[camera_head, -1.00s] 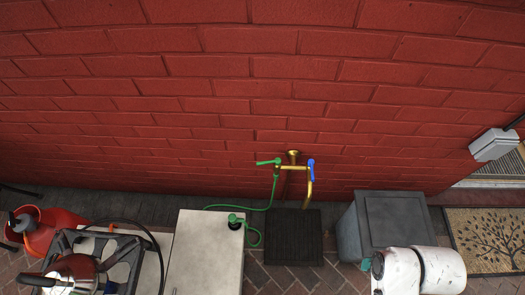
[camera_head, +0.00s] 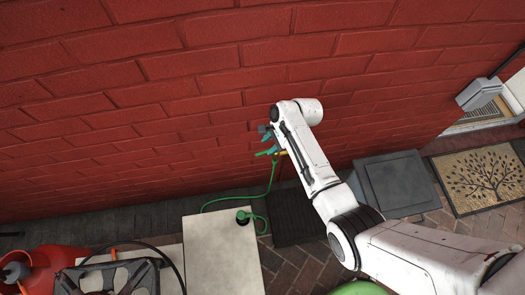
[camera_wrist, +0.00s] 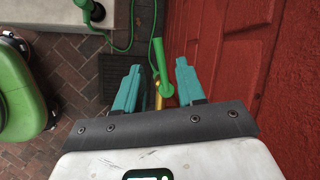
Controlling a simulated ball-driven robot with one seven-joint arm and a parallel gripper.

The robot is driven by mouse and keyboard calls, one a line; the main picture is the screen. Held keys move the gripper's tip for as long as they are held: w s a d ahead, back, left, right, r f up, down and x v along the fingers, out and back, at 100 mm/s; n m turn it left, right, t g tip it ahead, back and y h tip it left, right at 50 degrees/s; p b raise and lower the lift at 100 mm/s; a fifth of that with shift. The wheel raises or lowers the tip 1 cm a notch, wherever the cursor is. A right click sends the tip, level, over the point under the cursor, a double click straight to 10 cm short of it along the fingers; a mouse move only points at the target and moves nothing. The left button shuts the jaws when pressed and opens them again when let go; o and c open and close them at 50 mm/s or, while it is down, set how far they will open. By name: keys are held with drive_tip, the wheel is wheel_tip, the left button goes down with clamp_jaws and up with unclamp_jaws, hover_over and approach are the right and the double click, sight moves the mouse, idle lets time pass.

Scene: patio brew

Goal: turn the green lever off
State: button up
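The green lever (camera_wrist: 161,62) stands on a brass tap (camera_wrist: 159,97) by the red wall. In the wrist view it lies between the two teal fingers of my gripper (camera_wrist: 158,68), with a gap to each. My gripper is open and holds nothing. In the head view, my gripper (camera_head: 268,143) is at the tap, and only part of the green lever (camera_head: 263,153) shows beside it. The blue lever is hidden behind my arm.
A green hose (camera_head: 228,199) runs from the tap to a pale cabinet top (camera_head: 212,258). A dark mat (camera_head: 290,218) lies below the tap. A grey bin (camera_head: 395,183) stands right of it, near a tree-patterned doormat (camera_head: 487,178). A stove grate (camera_head: 120,275) is at lower left.

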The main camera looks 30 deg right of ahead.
sight(261, 153)
drive_tip(key=b+x, duration=0.1)
drive_tip(key=x, duration=0.5)
drive_tip(key=shift+f, duration=0.25)
drive_tip(key=shift+c, duration=0.3)
clamp_jaws()
